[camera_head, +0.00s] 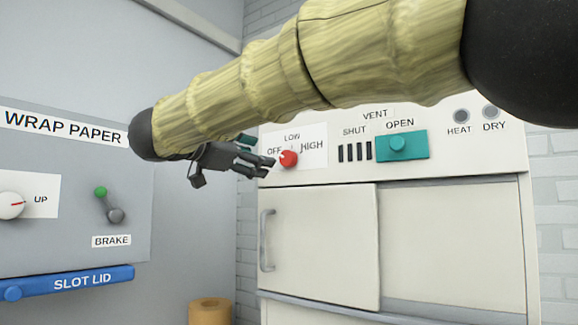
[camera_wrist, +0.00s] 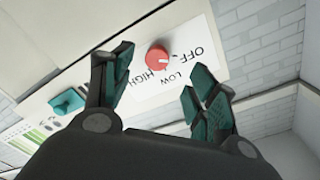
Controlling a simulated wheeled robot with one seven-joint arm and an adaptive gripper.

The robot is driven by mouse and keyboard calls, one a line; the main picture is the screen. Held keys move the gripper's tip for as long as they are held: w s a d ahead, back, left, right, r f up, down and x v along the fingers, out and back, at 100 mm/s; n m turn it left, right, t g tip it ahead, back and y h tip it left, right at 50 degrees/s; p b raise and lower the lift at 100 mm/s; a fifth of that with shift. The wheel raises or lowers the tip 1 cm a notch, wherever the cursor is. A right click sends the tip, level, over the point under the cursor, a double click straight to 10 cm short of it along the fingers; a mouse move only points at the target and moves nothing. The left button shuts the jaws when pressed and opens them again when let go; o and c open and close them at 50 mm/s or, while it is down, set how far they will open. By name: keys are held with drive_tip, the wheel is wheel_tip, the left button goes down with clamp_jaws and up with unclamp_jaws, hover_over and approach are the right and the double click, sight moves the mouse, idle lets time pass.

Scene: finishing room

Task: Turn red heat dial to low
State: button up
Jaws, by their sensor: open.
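The red heat dial (camera_head: 288,158) sits on a white label marked OFF, LOW and HIGH, on the upper panel of the white cabinet. Its pointer looks turned toward the OFF side in the head view. In the wrist view the red dial (camera_wrist: 158,60) shows beyond and between my two fingers. My gripper (camera_head: 270,165) is open and empty, just left of the dial in the head view. It also shows open in the wrist view (camera_wrist: 157,70), with a finger on each side of the dial. I cannot tell whether any finger touches the dial.
Right of the dial is a teal vent slider (camera_head: 398,145) at OPEN, then HEAT and DRY lamps (camera_head: 461,116). Below is a cabinet door (camera_head: 325,240) with a handle. At left, a grey WRAP PAPER panel (camera_head: 75,170) has a white dial, brake lever and blue slot lid (camera_head: 70,282).

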sight(285, 157)
drive_tip(key=p+x, duration=0.1)
drive_tip(key=x, duration=0.2)
drive_tip(key=p+x, duration=0.2)
drive_tip(key=x, duration=0.1)
drive_tip(key=p+x, duration=0.1)
drive_tip(key=x, duration=0.2)
drive_tip(key=shift+s+d+r+p, duration=0.15)
drive_tip(key=shift+s+r+p, duration=0.05)
drive_tip(key=shift+r+p, duration=0.15)
drive_tip(key=shift+w+d, duration=0.2)
drive_tip(key=shift+w, duration=0.05)
drive_tip(key=shift+s+d+r+p, duration=0.3)
drive_tip(key=shift+s+d+r, duration=0.1)
drive_tip(key=shift+s, duration=0.15)
drive_tip(key=shift+w+a+f, duration=0.1)
drive_tip(key=shift+w+f, duration=0.3)
drive_tip(key=shift+w, duration=0.3)
drive_tip(key=shift+c, duration=0.2)
drive_tip(key=shift+s+r, duration=0.15)
drive_tip(key=shift+s, duration=0.2)
drive_tip(key=c, duration=0.7)
drive_tip(key=shift+c, duration=1.3)
